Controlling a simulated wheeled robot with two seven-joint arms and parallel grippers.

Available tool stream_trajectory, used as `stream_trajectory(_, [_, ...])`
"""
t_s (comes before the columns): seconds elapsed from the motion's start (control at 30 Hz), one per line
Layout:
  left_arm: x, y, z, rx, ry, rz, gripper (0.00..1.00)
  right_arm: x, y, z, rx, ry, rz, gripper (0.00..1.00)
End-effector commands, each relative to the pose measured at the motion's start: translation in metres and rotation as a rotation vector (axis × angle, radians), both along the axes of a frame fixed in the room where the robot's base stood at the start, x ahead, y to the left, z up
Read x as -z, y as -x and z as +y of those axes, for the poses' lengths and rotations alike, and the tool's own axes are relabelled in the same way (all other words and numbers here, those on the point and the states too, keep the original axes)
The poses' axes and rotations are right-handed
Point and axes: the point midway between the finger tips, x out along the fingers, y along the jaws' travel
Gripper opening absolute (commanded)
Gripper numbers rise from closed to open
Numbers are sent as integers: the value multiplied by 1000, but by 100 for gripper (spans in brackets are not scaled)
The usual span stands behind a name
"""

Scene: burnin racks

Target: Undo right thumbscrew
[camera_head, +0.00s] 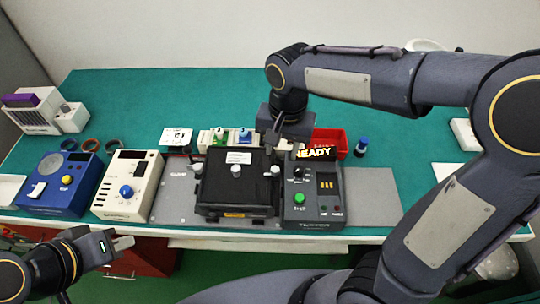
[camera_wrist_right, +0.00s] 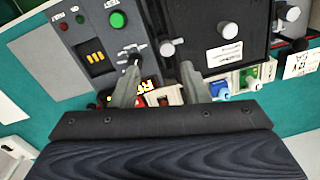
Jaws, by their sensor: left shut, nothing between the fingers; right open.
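My left gripper (camera_head: 130,242) is shut and empty, off the table's front edge at lower left.
A red bin (camera_head: 330,138) and blue-capped bottle (camera_head: 361,147) are behind. Cream (camera_head: 116,195) and blue (camera_head: 50,193) units stand left.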

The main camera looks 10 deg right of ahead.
Motion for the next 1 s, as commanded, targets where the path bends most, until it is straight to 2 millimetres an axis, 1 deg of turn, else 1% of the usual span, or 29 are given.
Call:
stream_trajectory(0.03, [-2, 0, 0, 0, 0, 0, 0, 1, -4, 6, 7, 23, 8, 41])
stream_trajectory(0.1, [-2, 0, 0, 0, 0, 0, 0, 4, -8, 10, 19, 42, 11, 41])
stream_trajectory(0.23, [-3, 0, 0, 0, 0, 0, 0, 14, -9, 11, 26, 49, 14, 41])
stream_trajectory(0.5, [-6, 0, 0, 0, 0, 0, 0, 57, -8, 11, 25, 49, 18, 41])
stream_trajectory(0.63, [-7, 0, 0, 0, 0, 0, 0, 73, -8, 10, 26, 48, 16, 41])
stream_trajectory(0.8, [-7, 0, 0, 0, 0, 0, 0, 82, -9, 11, 25, 46, 13, 41])
stream_trajectory(1.0, [-7, 0, 0, 0, 0, 0, 0, 82, -9, 11, 25, 45, 11, 41])
